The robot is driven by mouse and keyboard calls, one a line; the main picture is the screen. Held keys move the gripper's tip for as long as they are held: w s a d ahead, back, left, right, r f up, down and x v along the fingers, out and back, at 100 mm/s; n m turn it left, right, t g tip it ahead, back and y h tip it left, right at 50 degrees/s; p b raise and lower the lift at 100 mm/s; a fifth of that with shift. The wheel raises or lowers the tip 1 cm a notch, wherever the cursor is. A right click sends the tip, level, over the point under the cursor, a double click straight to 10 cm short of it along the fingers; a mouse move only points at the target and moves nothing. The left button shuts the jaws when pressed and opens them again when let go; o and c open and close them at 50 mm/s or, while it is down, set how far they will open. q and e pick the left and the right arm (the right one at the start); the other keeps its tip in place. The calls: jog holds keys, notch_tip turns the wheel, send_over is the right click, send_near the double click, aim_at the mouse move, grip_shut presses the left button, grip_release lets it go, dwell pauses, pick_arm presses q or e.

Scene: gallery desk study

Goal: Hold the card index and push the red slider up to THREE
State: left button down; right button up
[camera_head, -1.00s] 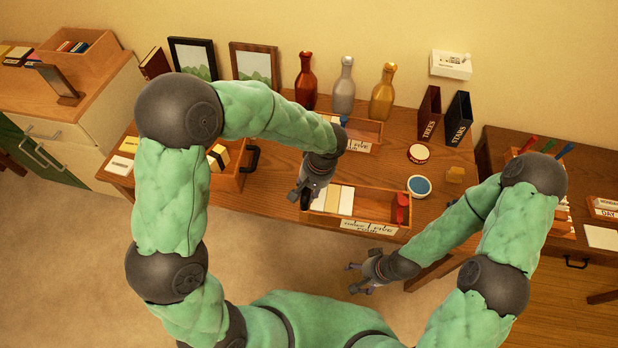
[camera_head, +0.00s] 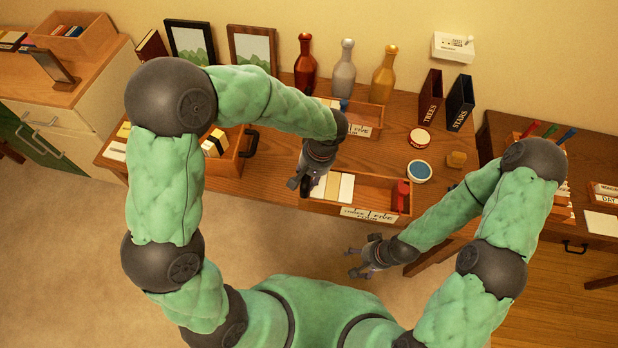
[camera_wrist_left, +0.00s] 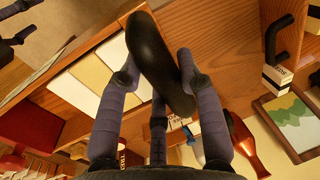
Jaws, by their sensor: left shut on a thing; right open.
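The card index (camera_head: 358,206) is an open wooden tray at the desk's front edge, with white and cream cards (camera_head: 333,187) at its left and a number label on its front. The red slider (camera_head: 403,193) stands near its right end; it shows as a red block in the left wrist view (camera_wrist_left: 28,132). My left gripper (camera_head: 303,184) is at the tray's left end, shut on its black handle (camera_wrist_left: 155,60), which passes between the fingers in the left wrist view. My right gripper (camera_head: 352,263) is open and empty, below and in front of the tray, apart from it.
Behind is a similar tray (camera_head: 362,130) with a blue slider. Another box with a black handle (camera_head: 251,140) stands left. A blue round tin (camera_head: 419,171), red-rimmed tin (camera_head: 420,138) and two dark files (camera_head: 430,98) are right. Bottles (camera_head: 305,65) stand at the back.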

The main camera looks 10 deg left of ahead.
pick_arm(q)
jog(key=shift+w+a+f+b, duration=0.25)
jog(key=shift+w+f+b, duration=0.45)
jog(key=shift+w+f, duration=0.35)
jog(key=shift+w+a+f+b, duration=0.2)
jog(key=shift+w+f+b, duration=0.45)
jog(key=shift+w+f, duration=0.4)
jog(key=shift+w+a+f+b, duration=0.25)
jog(key=shift+w+f+b, duration=0.5)
jog(key=shift+w, duration=0.5)
jog(key=w+a+f+b, duration=0.1)
jog(key=w+f+b, duration=0.2)
jog(key=w+f, duration=0.2)
jog(key=shift+w+a, duration=0.15)
jog(key=shift+w, duration=0.25)
pick_arm(e)
notch_tip(320, 180, down, 7)
jog(key=shift+f, duration=0.2)
pick_arm(q)
jog(key=c, duration=1.1)
grip_release()
jog(key=shift+o, duration=0.2)
jog(key=c, duration=0.8)
pick_arm(e)
jog(key=c, duration=0.5)
